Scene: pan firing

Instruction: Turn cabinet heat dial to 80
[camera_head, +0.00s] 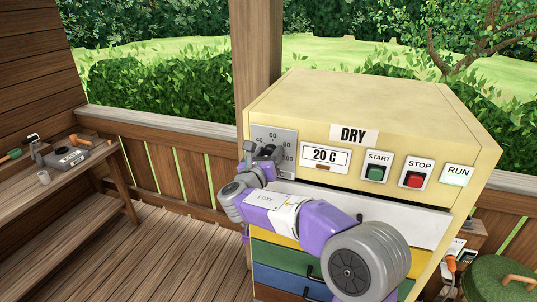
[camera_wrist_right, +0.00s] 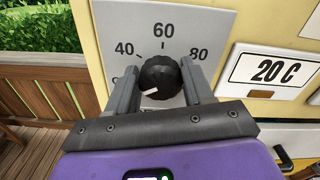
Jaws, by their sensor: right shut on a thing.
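The cabinet (camera_head: 380,100) is cream, with a DRY label on its front. Its heat dial (camera_wrist_right: 160,76) is a round black knob on a grey scale plate (camera_wrist_right: 200,22); the numbers 40, 60 and 80 show in the right wrist view. The knob's white mark points to the lower left, below 40. My right gripper (camera_wrist_right: 160,85) is shut on the dial, one finger on each side of it. In the head view my right gripper (camera_head: 262,156) covers most of the dial. The display (camera_head: 325,157) reads 20 C. My left gripper is out of view.
The START button (camera_head: 376,173), STOP button (camera_head: 414,180) and RUN lamp (camera_head: 457,173) sit right of the display. Coloured drawers (camera_head: 285,262) lie below the panel. A wooden bench (camera_head: 65,178) with a small device stands at the left, and a green round object (camera_head: 497,282) at the lower right.

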